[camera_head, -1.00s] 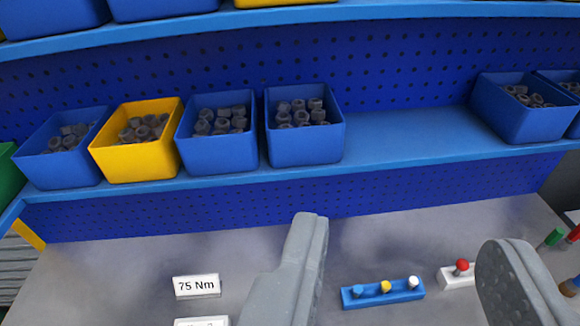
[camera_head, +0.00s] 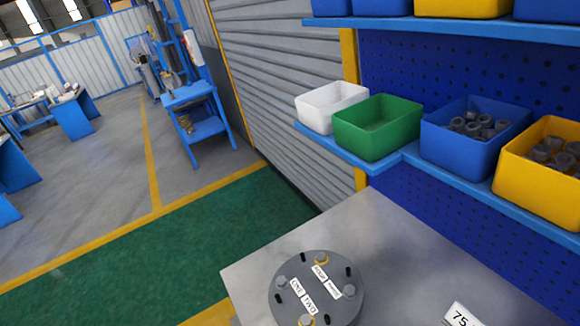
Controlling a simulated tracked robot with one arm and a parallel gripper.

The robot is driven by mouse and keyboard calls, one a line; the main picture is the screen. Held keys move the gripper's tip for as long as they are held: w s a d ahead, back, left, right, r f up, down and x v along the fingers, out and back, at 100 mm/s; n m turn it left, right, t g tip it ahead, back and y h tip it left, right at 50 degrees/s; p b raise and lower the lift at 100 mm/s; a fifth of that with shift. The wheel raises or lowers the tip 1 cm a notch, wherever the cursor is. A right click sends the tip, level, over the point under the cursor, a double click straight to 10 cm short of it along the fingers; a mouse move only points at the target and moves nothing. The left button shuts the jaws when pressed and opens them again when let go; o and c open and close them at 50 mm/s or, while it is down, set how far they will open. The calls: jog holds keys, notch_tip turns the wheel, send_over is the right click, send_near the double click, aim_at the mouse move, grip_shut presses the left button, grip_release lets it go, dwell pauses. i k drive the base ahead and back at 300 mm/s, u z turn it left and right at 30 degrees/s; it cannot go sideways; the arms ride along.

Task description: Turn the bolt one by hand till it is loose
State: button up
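A round grey flange cover (camera_head: 316,297) lies on the near left corner of the grey bench, at the bottom of the picture. Several hex bolts sit around its rim, with white labels among them. The label ONE (camera_head: 297,288) is closest to the left bolt (camera_head: 281,282). The far bolt (camera_head: 321,258) and near bolt (camera_head: 306,320) have yellow at their bases. The right bolt (camera_head: 349,291) looks plain grey. I cannot tell whether any bolt is loose. My gripper is out of the picture.
Black pins stand between the bolts. A 75 Nm sign (camera_head: 461,317) stands to the right on the bench (camera_head: 385,235). A shelf at right holds white (camera_head: 331,105), green (camera_head: 378,127), blue (camera_head: 470,140) and yellow bins. Open floor lies left.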

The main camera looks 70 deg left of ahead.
aim_at(281, 281)
jog(key=u, duration=1.8)
